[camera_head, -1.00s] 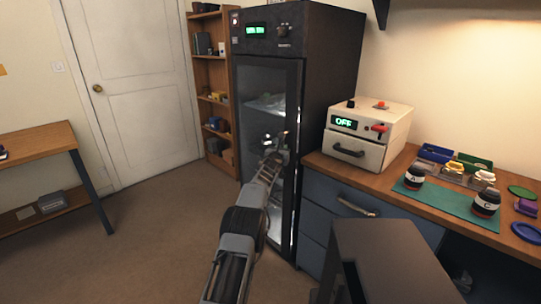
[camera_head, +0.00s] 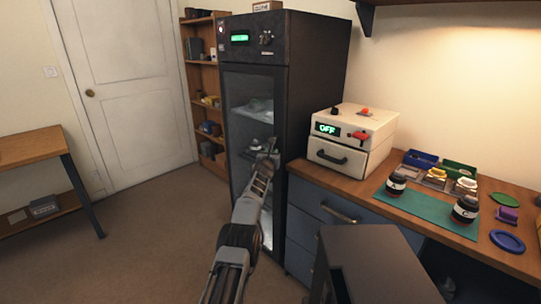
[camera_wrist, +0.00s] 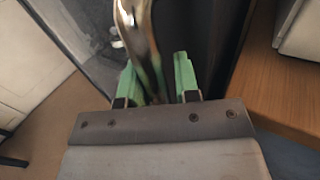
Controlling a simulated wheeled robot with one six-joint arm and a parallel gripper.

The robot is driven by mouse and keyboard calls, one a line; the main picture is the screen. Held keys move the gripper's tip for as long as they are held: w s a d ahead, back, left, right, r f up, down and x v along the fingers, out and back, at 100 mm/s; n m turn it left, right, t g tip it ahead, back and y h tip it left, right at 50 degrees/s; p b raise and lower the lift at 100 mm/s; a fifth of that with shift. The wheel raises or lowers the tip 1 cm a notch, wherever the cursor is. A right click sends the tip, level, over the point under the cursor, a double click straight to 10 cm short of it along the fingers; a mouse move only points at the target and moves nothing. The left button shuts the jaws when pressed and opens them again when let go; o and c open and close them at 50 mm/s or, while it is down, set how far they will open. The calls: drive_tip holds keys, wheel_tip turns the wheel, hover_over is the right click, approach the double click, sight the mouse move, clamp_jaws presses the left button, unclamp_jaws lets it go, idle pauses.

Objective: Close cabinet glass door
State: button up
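The dark cabinet (camera_head: 312,95) stands upright at the centre of the head view. Its glass door (camera_head: 240,100) looks flush or nearly flush with the frame; I cannot tell whether a small gap is left. Shelves with pale items show through the glass. My gripper (camera_head: 268,150) is in front of the door at the handle's height. In the wrist view, the shiny metal door handle (camera_wrist: 139,35) runs down between the two green fingers of my gripper (camera_wrist: 158,85). The fingers are apart, with some space beside the handle. The gripper partly hides the handle's lower end.
A wooden counter (camera_head: 340,182) with blue drawers stands right of the cabinet, bearing a white box (camera_head: 350,135) reading OFF and a green mat (camera_head: 430,212) with jars. A wooden shelf (camera_head: 203,70) stands at left behind. The floor (camera_head: 150,235) at left is clear.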

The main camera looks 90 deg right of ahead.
drive_tip(key=shift+o, duration=1.4)
drive_tip(key=shift+s, duration=0.3)
drive_tip(key=shift+o, duration=0.4)
drive_tip(key=shift+w, duration=0.2)
drive_tip(key=shift+w+f+b, duration=0.1)
drive_tip(key=shift+f+b, duration=0.1)
drive_tip(key=shift+b, duration=0.5)
drive_tip(key=b+v, duration=1.3)
drive_tip(key=b, duration=0.2)
drive_tip(key=shift+a+r+b, duration=0.15)
drive_tip(key=shift+a+b, duration=0.2)
drive_tip(key=shift+a, duration=0.05)
